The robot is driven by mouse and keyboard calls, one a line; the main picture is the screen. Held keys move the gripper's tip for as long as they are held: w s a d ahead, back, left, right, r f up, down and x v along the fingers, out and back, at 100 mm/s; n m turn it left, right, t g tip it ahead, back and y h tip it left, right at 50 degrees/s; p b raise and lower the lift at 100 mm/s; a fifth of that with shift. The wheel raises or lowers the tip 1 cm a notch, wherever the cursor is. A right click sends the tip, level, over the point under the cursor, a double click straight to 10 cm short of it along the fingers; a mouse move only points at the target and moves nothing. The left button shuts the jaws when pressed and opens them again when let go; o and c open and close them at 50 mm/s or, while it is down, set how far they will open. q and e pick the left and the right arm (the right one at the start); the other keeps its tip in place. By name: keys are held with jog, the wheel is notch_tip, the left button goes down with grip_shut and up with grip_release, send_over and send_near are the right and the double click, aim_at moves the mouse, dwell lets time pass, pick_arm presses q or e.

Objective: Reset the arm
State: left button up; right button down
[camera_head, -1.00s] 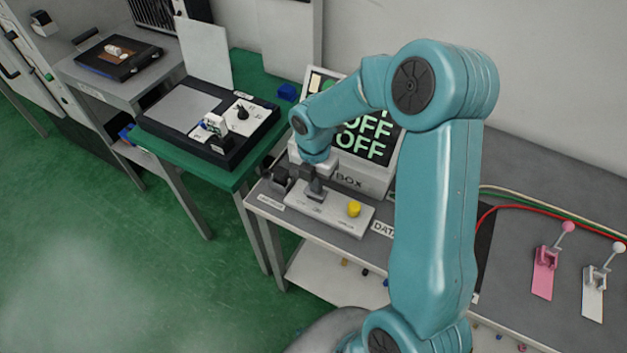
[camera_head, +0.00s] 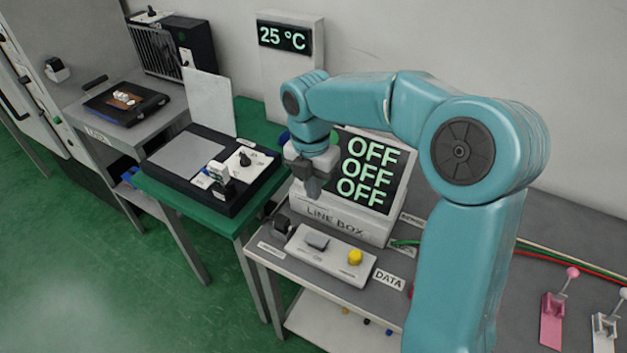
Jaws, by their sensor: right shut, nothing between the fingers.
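My right arm is teal and reaches in from the lower right, bent at the elbow. My right gripper (camera_head: 314,188) is shut and empty, pointing down in front of the left edge of the line box screen (camera_head: 368,170), which reads OFF on three lines. It hangs above the white switch panel (camera_head: 331,255), apart from it. The panel carries a grey button (camera_head: 317,242) and a yellow knob (camera_head: 355,257). My left gripper is not in view.
A black device (camera_head: 213,168) sits on the green table to the left. A wall display (camera_head: 283,38) reads 25 °C. A pink lever fixture (camera_head: 552,318) and a white one (camera_head: 606,330) stand at the right, near red and green cables. Green floor is open at lower left.

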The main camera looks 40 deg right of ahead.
jog(key=shift+r, duration=0.65)
jog(key=shift+f, duration=0.1)
jog(key=a+f+m+y, duration=0.2)
jog(key=a+f+m, duration=0.4)
jog(key=f, duration=0.4)
jog(key=a+f+m+y, duration=0.1)
jog(key=a+f+m, duration=0.2)
jog(key=a+f, duration=0.65)
jog(key=s+a+f+m+t+y, duration=0.1)
jog(key=s+a+f+m, duration=0.7)
jog(key=s+f+m, duration=0.4)
jog(key=shift+s+a+f+m, duration=0.15)
jog(key=shift+s+f+m, duration=0.2)
jog(key=shift+f+m, duration=0.6)
jog(key=shift+r, duration=0.1)
